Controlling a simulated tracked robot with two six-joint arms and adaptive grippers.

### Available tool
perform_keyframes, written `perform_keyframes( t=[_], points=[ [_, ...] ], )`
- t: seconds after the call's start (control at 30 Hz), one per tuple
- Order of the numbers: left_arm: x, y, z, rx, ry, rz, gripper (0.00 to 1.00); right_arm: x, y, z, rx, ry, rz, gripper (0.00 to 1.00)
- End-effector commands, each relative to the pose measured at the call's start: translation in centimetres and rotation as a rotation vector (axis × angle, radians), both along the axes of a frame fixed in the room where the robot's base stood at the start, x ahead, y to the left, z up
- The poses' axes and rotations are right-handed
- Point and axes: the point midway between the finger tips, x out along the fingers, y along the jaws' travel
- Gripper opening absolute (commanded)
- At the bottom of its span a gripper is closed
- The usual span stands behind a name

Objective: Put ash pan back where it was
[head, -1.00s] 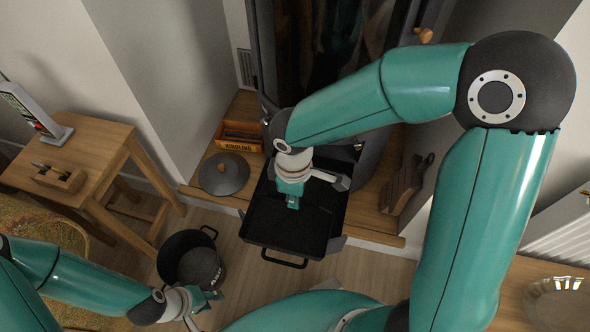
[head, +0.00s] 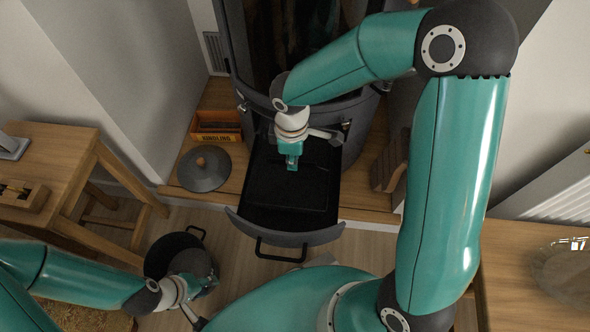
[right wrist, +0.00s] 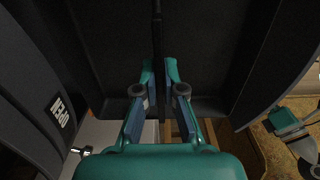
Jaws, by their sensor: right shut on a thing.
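The black ash pan (head: 290,205) is a shallow rectangular tray with a curved grey front and a black handle (head: 281,247). It juts out of the base of the dark stove (head: 334,112), its back end under the stove body. My right gripper (head: 292,163) reaches down into the pan from above, near its back end. In the right wrist view its fingers (right wrist: 160,88) are shut on a thin dark part of the pan. My left gripper (head: 190,292) is at the black bucket at lower left; its fingers are too small to read.
The black bucket (head: 170,250) stands on the floor. A round grey lid (head: 204,170) and an orange kindling box (head: 217,130) lie left of the stove on the wooden hearth. A wooden side table (head: 60,165) stands at left, a glass bowl (head: 565,268) at right.

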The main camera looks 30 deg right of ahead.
Motion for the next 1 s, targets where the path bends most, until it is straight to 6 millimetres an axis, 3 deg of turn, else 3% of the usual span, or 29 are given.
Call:
perform_keyframes(
  t=[0.37,0.8,0.83,0.9,1.0],
  points=[
    [0.0,0.0,-4.0,0.000,0.000,0.000,0.36,-0.1,-0.3,-4.6,0.000,0.000,-0.009,0.00],
    [0.0,0.0,-4.3,0.000,0.000,-0.001,0.36,-0.2,-0.8,-5.0,0.000,0.000,-0.017,0.00],
    [0.0,0.0,-4.1,0.000,0.000,-0.001,0.36,-0.2,-0.8,-4.9,0.001,0.001,-0.017,0.13],
    [0.0,0.0,-4.1,0.000,0.000,-0.001,0.36,-0.2,-0.8,-4.9,0.001,0.001,-0.017,0.24],
    [0.0,0.0,-4.1,0.000,0.000,-0.001,0.36,-0.2,-0.8,-4.9,0.001,0.001,-0.017,0.33]
  ],
)
